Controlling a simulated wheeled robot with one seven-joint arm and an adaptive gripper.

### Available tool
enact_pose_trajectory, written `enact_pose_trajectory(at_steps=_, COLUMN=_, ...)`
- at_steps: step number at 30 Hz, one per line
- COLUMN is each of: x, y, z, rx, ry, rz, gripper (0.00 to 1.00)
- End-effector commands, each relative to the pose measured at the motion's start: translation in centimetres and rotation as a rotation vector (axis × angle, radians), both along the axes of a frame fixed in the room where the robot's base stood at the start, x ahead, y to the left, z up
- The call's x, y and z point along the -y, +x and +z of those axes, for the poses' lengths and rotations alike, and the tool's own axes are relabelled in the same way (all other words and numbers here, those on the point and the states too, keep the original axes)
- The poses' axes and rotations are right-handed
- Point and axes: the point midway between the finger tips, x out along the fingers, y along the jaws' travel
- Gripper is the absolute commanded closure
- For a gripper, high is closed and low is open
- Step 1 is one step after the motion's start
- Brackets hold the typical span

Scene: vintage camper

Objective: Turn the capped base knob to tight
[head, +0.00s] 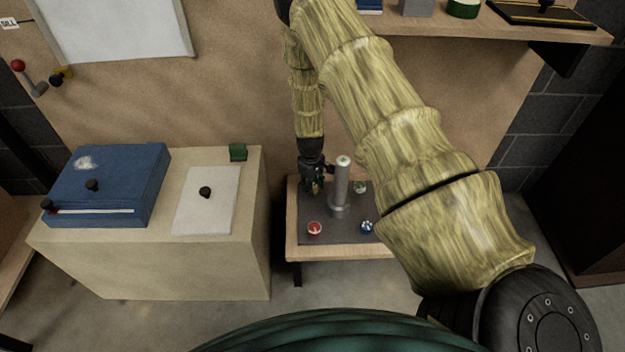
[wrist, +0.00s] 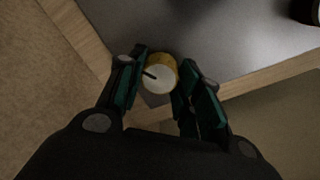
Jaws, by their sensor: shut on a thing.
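The capped base knob (wrist: 160,76) shows in the wrist view as a yellow-sided round knob with a white top and one black pointer line. The line points to the upper left of that picture. My gripper (wrist: 166,72) has its green-padded fingers on both sides of the knob, shut on it. In the head view my gripper (head: 314,187) reaches down at the back left of a dark plate (head: 330,222) on a small wooden table, left of a grey metal post (head: 341,180). There the knob is mostly hidden by the fingers. I see no readable tight mark.
A red-topped knob (head: 314,229), a blue-topped knob (head: 366,227) and a pale green-topped knob (head: 360,187) stand around the post. A cabinet (head: 190,265) at left bears a blue box (head: 115,180) and a white plate (head: 215,215). A shelf (head: 500,25) overhangs at upper right.

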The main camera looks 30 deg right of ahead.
Motion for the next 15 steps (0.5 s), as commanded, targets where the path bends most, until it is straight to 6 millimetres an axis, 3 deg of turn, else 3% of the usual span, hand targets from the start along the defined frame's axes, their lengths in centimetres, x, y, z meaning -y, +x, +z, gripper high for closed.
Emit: enact_pose_trajectory(at_steps=15, x=-0.11, y=-0.06, z=0.16, rx=-0.004, ry=0.000, rz=-0.490, gripper=0.89)
